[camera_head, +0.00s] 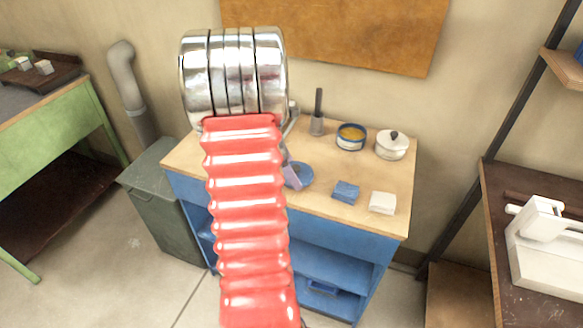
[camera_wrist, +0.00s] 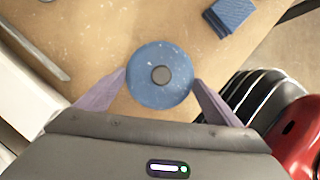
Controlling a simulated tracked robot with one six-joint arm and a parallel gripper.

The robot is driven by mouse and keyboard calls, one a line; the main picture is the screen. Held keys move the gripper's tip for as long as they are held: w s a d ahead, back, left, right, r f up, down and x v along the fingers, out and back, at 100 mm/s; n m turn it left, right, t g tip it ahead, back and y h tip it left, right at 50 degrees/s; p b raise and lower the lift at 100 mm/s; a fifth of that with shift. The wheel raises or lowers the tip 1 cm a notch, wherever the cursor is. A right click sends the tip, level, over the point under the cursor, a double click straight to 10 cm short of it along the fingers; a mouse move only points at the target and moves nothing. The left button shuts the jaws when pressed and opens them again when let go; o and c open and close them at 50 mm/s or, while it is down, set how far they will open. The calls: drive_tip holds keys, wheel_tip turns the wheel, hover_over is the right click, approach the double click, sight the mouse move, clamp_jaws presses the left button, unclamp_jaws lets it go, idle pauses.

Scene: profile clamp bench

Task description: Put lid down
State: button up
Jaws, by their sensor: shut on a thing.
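A round blue lid with a grey knob (camera_wrist: 152,94) sits between the two purple fingers of my gripper (camera_wrist: 160,77) in the wrist view. The fingers touch its opposite edges, so my gripper is shut on it. In the head view the blue lid (camera_head: 303,178) shows at the right side of my red arm, over the bench top, partly hidden by a finger. Whether it touches the wood cannot be told. An open blue pot (camera_head: 351,144) with yellowish contents stands at the back of the bench (camera_head: 330,207).
A white pot with a dark-knobbed lid (camera_head: 391,149) stands right of the blue pot. A blue block (camera_head: 346,191) and a white block (camera_head: 382,203) lie at the front. Bare wood lies between the blocks and pots.

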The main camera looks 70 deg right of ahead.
drive_tip(key=shift+f, duration=0.4)
drive_tip(key=o, duration=0.9)
drive_tip(key=shift+f, duration=0.1)
drive_tip(key=v, duration=1.2)
